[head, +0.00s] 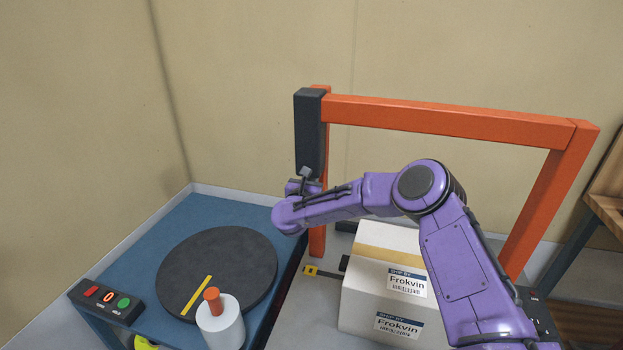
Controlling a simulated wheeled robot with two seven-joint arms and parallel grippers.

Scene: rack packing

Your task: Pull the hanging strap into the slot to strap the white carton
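The white carton (362,300) stands on a grey surface under an orange frame, with a tan-yellow band across its top and "Frokvin" labels on it. My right arm comes in from the lower right, and its gripper (304,181) is at the lower end of the dark box on the frame's left post. A small grey piece shows at the fingers. I cannot tell whether the gripper holds it. I cannot make out the hanging strap or the slot for certain. A small yellow-and-black piece (311,271) is left of the carton. My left gripper is out of view.
The orange frame (450,118) arches over the carton, with the dark box (309,132) on its left post. At left, a blue table (205,212) bears a black turntable (232,262), a white roll (221,326) with an orange top and a button panel (106,300). A wooden shelf (607,205) is at right.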

